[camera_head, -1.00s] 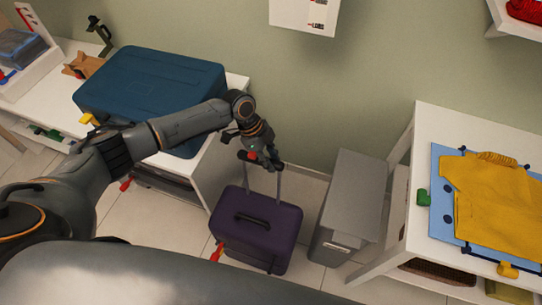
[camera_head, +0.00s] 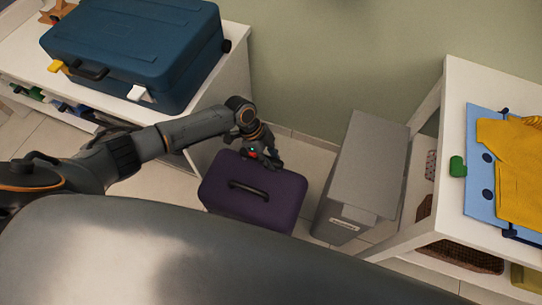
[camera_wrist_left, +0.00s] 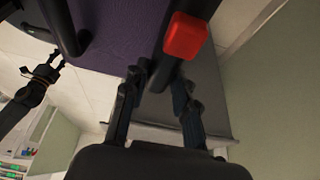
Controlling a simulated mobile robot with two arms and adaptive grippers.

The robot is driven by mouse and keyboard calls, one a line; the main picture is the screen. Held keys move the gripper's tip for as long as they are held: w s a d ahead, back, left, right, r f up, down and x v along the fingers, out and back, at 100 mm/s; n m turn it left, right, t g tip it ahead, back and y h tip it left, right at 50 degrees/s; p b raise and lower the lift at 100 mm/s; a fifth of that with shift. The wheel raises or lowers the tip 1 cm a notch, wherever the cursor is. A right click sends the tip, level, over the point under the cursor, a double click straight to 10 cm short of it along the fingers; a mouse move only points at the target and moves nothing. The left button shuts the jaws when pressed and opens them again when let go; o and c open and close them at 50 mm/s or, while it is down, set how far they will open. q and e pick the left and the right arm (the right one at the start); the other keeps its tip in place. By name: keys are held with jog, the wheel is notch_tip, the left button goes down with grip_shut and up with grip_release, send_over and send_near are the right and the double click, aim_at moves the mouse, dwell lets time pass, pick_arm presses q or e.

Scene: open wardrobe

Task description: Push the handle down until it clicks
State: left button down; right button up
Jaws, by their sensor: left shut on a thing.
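The purple suitcase (camera_head: 252,187) stands on the floor with its dark carry grip (camera_head: 249,190) on top. My left gripper (camera_head: 264,158) is at the far edge of its top, shut on the black pull handle. In the left wrist view my left gripper (camera_wrist_left: 160,82) has the handle bar (camera_wrist_left: 163,68) between its fingers, beside a red button (camera_wrist_left: 186,36). The handle now sits close to the suitcase top, with no rods showing in the head view. A dark arm end, seemingly my right gripper (camera_wrist_left: 47,70), shows small in the left wrist view; its jaws are unclear.
A grey bin (camera_head: 363,170) stands close to the right of the suitcase. A white table with a blue board (camera_head: 484,150) and yellow cloth is farther right. A blue suitcase (camera_head: 135,45) lies on a white bench (camera_head: 232,68) at the left.

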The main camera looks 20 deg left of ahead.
pick_arm(q)
jog(key=shift+s+f, duration=0.2)
jog(key=shift+f, duration=0.05)
pick_arm(e)
jog(key=shift+s+f, duration=0.1)
pick_arm(q)
jog(key=shift+f, duration=0.1)
jog(key=c, duration=1.4)
grip_release()
jog(key=o, duration=0.4)
jog(key=shift+w+f, duration=0.1)
jog(key=shift+c, duration=0.2)
jog(key=shift+w, duration=0.1)
pick_arm(e)
jog(key=shift+w, duration=0.6)
jog(key=shift+d, duration=0.1)
pick_arm(q)
jog(key=shift+r, duration=0.25)
jog(key=v, duration=1.1)
jog(key=shift+a+r, duration=0.15)
jog(key=shift+r, duration=0.15)
pick_arm(e)
jog(key=shift+s, duration=0.15)
